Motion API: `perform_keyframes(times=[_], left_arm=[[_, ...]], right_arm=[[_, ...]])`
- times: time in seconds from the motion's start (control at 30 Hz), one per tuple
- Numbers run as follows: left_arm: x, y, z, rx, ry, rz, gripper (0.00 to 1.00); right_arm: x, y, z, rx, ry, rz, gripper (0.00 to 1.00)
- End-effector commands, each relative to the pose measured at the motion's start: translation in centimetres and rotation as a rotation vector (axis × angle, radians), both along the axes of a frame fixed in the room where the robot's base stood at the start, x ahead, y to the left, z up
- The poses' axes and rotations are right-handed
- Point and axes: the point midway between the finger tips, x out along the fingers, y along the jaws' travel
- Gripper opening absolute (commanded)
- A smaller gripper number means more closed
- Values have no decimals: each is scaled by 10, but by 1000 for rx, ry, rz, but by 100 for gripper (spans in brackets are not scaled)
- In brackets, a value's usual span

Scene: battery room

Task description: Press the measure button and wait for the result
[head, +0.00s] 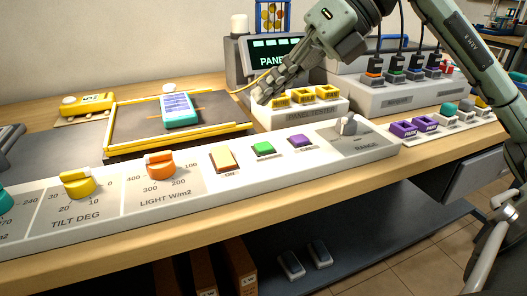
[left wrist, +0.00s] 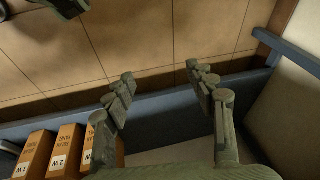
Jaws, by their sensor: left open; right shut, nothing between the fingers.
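A white control strip (head: 110,222) runs along the bench front. It carries a green button (head: 263,149) and a purple button (head: 301,141); their small labels are hard to read. A brown switch (head: 223,158) marked ON is left of them. Behind, the tester's dark screen (head: 270,62) shows green text beginning "PANE", partly hidden by my right arm. My right gripper (head: 263,96) is shut and empty, above and behind the green button, in front of the screen and near the yellow sockets. My left gripper (left wrist: 160,74) is open and empty in the left wrist view, over the floor.
A blue panel (head: 180,109) lies in a yellow-railed frame (head: 115,148). A yellow knob (head: 77,184), an orange knob (head: 161,166) and a grey range knob (head: 348,125) stand on the strip. Yellow sockets (head: 299,97) sit close to my right fingers. Orange boxes (left wrist: 69,148) stand low down.

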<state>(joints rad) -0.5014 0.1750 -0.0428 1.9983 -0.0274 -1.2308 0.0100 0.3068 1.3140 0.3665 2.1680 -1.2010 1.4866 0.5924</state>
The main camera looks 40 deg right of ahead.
Motion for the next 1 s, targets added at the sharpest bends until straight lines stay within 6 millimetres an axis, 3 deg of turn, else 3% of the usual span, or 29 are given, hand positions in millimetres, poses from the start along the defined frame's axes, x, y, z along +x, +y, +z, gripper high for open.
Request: perform_keyframes(times=[0.37, 0.6, 1.0], left_arm=[[-6, 2, 54, 30, -28, 3, 56], [7, -10, 85, 18, -131, -23, 56], [13, -21, 113, 6, -213, -43, 56]], right_arm=[[0, 0, -37, 0, -1, 1, 0], [0, 0, -51, 0, -1, 1, 0], [0, 0, -60, 1, 0, 1, 0]])
